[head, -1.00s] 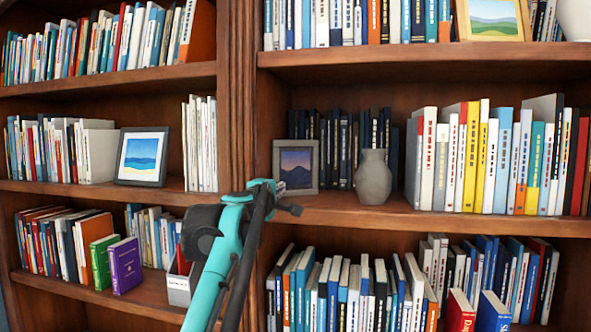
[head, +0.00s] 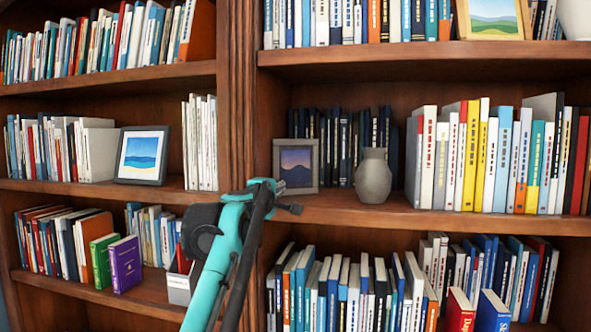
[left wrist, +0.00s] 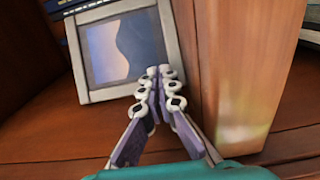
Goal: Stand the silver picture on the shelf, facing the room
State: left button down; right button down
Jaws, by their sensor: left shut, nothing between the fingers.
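The silver picture (head: 296,167), a grey-silver frame around a purple mountain scene, stands upright on the middle shelf (head: 335,207) of the right bookcase, its picture side facing out to the room. It also shows in the left wrist view (left wrist: 120,50), tilted by the camera angle. My right gripper is not in view.
A grey vase (head: 373,177) stands right of the picture, with dark books (head: 330,135) behind. The wooden upright (head: 237,100) between the bookcases is close on the left. A dark-framed beach picture (head: 142,156) stands in the left bookcase. Some shelf is bare before the vase.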

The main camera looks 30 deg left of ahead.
aim_at(281, 176)
pick_arm(q)
jog(key=shift+w, duration=0.2)
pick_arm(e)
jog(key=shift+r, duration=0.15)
pick_arm(q)
jog(key=shift+w+a+p, duration=0.15)
jog(key=shift+w+p, duration=0.2)
jog(key=shift+w, duration=0.15)
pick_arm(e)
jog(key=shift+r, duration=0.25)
pick_arm(q)
jog(key=shift+w, duration=0.1)
jog(key=shift+w+a+r+p, duration=0.15)
jog(key=shift+w+r+p, duration=0.1)
jog(key=shift+w+p, duration=0.45)
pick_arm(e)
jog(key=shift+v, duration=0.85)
pick_arm(q)
jog(key=shift+w+a+r+p, duration=0.1)
jog(key=shift+r+p, duration=0.4)
jog(key=shift+p, duration=0.05)
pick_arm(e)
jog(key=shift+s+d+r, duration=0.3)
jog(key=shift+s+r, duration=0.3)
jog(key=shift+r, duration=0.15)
pick_arm(q)
jog(key=shift+r, duration=0.1)
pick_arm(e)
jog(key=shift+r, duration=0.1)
